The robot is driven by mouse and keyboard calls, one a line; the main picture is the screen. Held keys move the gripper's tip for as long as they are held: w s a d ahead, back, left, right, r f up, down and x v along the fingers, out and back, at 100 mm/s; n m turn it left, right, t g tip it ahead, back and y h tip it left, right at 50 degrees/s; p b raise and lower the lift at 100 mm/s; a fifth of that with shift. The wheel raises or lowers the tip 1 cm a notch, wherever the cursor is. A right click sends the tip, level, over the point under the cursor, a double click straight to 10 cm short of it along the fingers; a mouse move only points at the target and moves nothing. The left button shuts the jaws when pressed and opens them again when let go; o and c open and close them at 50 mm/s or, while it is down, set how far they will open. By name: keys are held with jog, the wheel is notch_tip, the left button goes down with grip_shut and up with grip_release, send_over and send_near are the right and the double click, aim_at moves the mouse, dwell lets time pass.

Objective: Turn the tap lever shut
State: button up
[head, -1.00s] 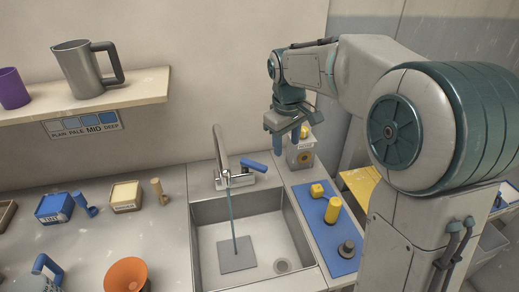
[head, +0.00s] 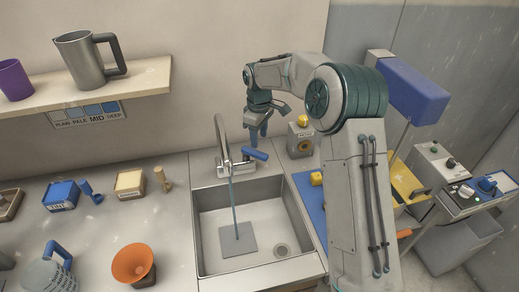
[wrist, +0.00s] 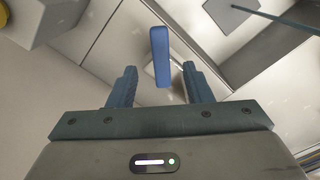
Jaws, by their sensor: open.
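The tap (head: 222,140) stands at the back of the sink, and a thin blue stream of water (head: 232,205) falls from its spout. Its blue lever (head: 255,154) sticks out to the right of the tap body. My gripper (head: 258,136) is just above the lever, pointing down. In the wrist view the blue lever (wrist: 160,55) lies between and ahead of the two open fingers (wrist: 160,85), with a gap on each side. Nothing is held. I cannot tell the exact height gap between fingertips and lever.
The steel sink (head: 205,235) has a grey square plate (head: 238,240) on its floor. A grey box with a yellow top (head: 300,138) stands right of the lever. A blue mat (head: 308,193) lies right of the sink. A shelf with a metal jug (head: 85,60) is at upper left.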

aim_at(259, 153)
notch_tip(259, 153, down, 7)
jog(key=shift+r+p, duration=0.1)
jog(key=shift+p, duration=0.2)
grip_shut()
